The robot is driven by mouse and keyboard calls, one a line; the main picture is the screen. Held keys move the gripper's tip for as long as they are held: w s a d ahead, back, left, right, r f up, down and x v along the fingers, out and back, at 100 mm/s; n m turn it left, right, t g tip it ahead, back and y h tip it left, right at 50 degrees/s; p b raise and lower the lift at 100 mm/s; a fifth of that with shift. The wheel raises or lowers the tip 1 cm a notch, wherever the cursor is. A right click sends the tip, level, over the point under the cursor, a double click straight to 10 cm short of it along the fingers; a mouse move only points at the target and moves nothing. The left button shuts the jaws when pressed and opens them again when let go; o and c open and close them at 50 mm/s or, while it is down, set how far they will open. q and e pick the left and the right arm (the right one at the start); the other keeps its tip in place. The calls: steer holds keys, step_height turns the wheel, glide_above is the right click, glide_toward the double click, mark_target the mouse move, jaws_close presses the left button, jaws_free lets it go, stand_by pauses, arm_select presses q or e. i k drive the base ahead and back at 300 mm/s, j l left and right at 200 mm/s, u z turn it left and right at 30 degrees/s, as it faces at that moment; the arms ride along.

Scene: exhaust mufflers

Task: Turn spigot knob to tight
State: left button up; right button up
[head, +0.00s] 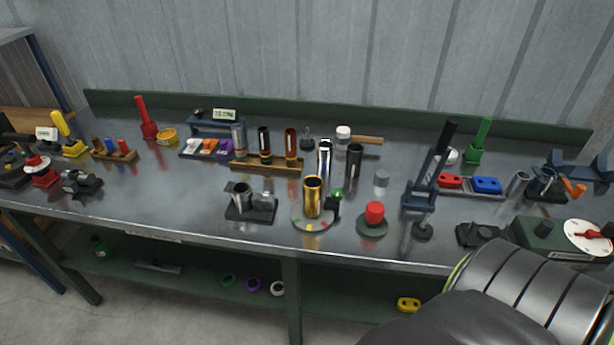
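No label that I can read marks a spigot knob, so I cannot tell which thing it is. A gold cylinder (312,196) stands upright on a round grey dial base (300,222) with coloured marks at its front edge; a small black post with a green ball (337,193) stands at its right. At the far right, a green box (540,236) carries a white dial (588,236) with a red pointer (596,235). Neither gripper shows; nothing visible is held.
My arm covers the bottom right corner, in front of the bench edge. A black tall-handled clamp (430,170) stands right of the red knob. A black fixture with metal tubes (250,204) is left of the gold cylinder. The bench front (160,215) is bare at left-centre.

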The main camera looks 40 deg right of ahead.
mark_target(336, 194)
steer(key=z, duration=1.3)
